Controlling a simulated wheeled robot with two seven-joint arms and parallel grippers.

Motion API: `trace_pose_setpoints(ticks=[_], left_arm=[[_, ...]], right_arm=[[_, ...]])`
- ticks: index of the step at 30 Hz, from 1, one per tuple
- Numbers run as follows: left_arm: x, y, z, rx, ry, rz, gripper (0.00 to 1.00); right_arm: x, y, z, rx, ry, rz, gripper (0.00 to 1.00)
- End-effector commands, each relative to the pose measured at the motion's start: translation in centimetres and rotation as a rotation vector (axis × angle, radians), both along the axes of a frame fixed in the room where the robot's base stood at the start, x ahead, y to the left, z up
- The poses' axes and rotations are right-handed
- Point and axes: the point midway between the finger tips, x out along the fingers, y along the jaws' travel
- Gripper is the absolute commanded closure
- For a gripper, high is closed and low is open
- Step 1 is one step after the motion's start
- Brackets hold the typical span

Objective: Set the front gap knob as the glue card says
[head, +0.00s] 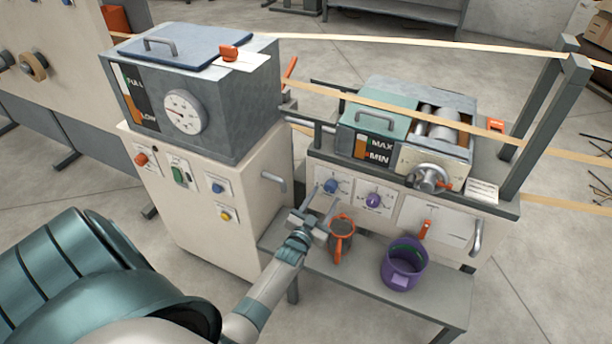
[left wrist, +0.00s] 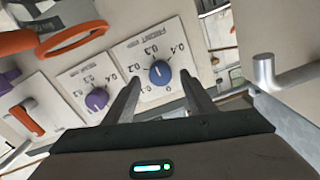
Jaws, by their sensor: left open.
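The front gap knob is a blue knob (head: 330,186) on a white plate on the winder's front panel. In the left wrist view the same blue knob (left wrist: 159,72) sits on a dial marked 0 to 0.4, with a partly readable FRONT label. Its exact setting is too small to read. My left gripper (head: 320,206) is open in front of this knob. In the left wrist view its fingers stand either side of the knob, with no clear contact. A small printed white card (head: 482,190) lies at the panel's right; its text is unreadable. My right gripper is not in view.
A purple knob (head: 373,200) on a similar dial is beside the blue one. A metal handle (left wrist: 265,72) is close by in the wrist view.

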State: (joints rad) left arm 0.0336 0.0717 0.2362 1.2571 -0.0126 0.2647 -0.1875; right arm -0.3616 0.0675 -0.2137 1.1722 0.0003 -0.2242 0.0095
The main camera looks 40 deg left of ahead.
Motion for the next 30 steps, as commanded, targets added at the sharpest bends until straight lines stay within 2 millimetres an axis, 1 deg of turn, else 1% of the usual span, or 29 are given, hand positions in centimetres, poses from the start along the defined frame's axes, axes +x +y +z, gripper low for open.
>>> trace_pose_setpoints(ticks=[1,12,18,24,30], left_arm=[[-1.0,-0.2,-0.2,-0.001,0.002,0.0,0.5],[-8.0,-1.9,-0.2,-0.001,0.004,0.001,0.5],[-11.2,-2.7,-0.2,-0.001,0.003,0.0,0.5],[-13.0,-3.1,-0.1,-0.001,0.003,0.0,0.5],[-13.4,-3.2,-0.1,0.0,0.002,0.001,0.5]], right_arm=[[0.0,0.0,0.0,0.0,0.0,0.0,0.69],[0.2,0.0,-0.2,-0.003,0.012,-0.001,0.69],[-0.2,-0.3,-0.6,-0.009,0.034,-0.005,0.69],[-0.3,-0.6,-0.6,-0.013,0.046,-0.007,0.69],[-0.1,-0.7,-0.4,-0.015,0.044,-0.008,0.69]])
